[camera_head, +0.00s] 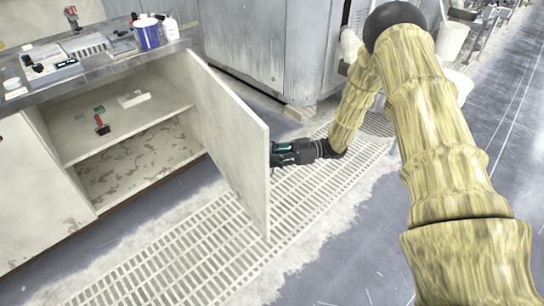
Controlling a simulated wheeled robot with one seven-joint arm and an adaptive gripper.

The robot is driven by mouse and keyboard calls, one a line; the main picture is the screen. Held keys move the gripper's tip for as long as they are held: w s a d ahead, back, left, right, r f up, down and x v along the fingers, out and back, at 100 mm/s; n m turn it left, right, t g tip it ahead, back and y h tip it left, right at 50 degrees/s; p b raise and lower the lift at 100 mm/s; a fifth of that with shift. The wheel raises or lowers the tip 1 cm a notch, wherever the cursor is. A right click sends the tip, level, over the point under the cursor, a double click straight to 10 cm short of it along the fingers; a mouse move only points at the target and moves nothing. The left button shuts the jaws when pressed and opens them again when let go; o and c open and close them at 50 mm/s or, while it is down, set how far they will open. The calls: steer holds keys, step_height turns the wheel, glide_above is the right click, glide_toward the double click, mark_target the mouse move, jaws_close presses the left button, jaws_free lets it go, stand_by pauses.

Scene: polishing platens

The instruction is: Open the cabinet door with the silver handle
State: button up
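The cabinet door (230,140) is a pale panel that stands swung wide open, roughly square to the cabinet front (38,190). Its inner face is towards me. The silver handle is not visible; the door's outer face is hidden from this view. My gripper (282,154) is at the outer side of the door, close behind its free edge. The door edge hides its fingertips, so I cannot tell whether it is open, shut or touching the handle. My arm, in a yellowish cover, comes in from the right.
The open cabinet has a shelf (130,125) with a red-handled tool (102,125) and a white block (133,98). The worktop (90,65) above carries a blue-and-white tub (146,32) and bottles. A grey metal housing (265,45) stands behind. The floor grating (200,250) in front is clear.

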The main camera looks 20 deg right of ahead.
steer(key=s+d, duration=0.1)
steer(key=d, duration=1)
steer(key=shift+s+d, duration=0.2)
steer(key=shift+d, duration=0.2)
steer(key=shift+s+f, duration=0.1)
